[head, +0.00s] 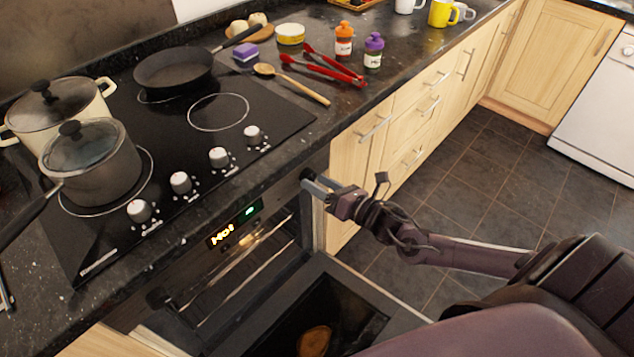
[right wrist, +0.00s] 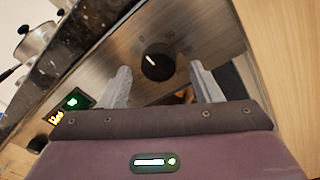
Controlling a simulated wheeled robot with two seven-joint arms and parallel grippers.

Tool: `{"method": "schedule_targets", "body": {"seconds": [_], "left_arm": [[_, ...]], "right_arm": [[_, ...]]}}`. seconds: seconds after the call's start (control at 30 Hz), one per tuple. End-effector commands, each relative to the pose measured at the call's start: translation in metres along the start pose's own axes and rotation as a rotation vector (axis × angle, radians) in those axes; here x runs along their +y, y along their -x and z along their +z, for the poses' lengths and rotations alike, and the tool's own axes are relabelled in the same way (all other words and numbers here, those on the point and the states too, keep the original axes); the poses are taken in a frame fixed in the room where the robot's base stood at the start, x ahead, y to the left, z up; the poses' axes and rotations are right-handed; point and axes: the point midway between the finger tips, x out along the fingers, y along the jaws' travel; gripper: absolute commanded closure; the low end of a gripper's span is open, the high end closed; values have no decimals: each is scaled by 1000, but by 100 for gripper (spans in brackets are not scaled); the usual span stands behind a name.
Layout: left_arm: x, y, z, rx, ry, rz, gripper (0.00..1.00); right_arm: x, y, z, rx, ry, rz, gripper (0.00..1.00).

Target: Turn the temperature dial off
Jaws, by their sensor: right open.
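The temperature dial (right wrist: 158,62) is a round black knob with a white pointer mark on the oven's front panel. In the right wrist view it sits just ahead of and between my two fingers, with no clear contact. In the head view the dial (head: 307,174) is partly covered by my fingers. My right gripper (head: 321,186) is open and empty at the panel; its fingers also show in the right wrist view (right wrist: 160,88). My left gripper is not in view.
A second black knob (head: 158,298) is at the panel's left end. The oven door (head: 368,290) hangs open below, with a brown item (head: 313,341) there. The counter edge overhangs the panel; pots (head: 95,180) stand on the hob.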

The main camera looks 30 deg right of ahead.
Motion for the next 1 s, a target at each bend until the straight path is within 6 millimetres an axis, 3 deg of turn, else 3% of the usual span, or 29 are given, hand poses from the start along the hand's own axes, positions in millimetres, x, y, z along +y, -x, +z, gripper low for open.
{"method": "schedule_targets", "body": {"seconds": [0.2,0.4,1.0], "left_arm": [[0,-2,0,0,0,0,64],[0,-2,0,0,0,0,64],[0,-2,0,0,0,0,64]], "right_arm": [[-1,38,-2,6,0,-2,42],[0,62,-2,4,-1,-1,42],[0,67,-1,1,-1,0,42]]}}
